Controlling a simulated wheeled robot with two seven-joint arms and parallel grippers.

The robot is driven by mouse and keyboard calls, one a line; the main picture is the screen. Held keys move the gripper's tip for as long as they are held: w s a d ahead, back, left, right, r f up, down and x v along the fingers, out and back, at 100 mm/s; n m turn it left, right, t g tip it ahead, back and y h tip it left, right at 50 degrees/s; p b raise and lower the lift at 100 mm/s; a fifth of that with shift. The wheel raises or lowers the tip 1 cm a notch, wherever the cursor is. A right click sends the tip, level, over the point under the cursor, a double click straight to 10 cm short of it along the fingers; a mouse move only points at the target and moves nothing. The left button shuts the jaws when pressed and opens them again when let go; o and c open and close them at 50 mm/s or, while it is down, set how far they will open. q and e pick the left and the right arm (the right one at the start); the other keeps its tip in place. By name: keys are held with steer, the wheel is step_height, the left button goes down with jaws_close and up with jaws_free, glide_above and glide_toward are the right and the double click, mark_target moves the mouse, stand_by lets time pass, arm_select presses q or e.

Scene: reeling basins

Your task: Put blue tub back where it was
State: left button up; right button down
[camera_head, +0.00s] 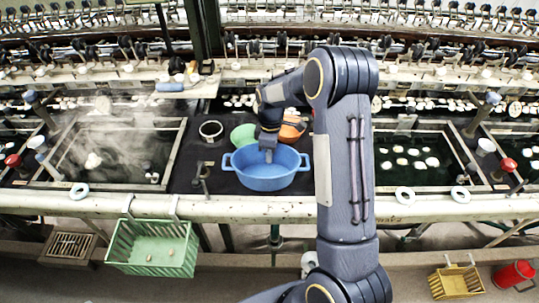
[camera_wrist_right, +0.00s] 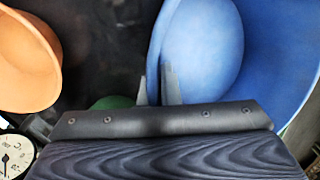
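The blue tub (camera_head: 262,183), a wide basin with two side handles, is at the dark strip between the two reeling basins, upright. I cannot tell whether it rests there or is slightly raised. My right gripper (camera_head: 268,154) points down at the tub's back rim. In the right wrist view, its two narrow fingers (camera_wrist_right: 157,88) are close together on either side of the tub's wall (camera_wrist_right: 205,55), with blue filling the gap between them. My left gripper is not in view.
Behind the tub are a green bowl (camera_head: 243,137) and an orange bowl (camera_head: 291,132), partly hidden by my arm. A round gauge (camera_head: 211,130) stands left. Water basins (camera_head: 178,150) (camera_head: 446,150) flank the strip. A green basket (camera_head: 150,253) hangs from the front rail.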

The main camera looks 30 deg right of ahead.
steer(key=shift+f, duration=0.6)
steer(key=shift+f, duration=0.1)
steer(key=c, duration=2.1)
jaws_free()
steer(key=shift+f, duration=0.15)
steer(key=o, duration=0.4)
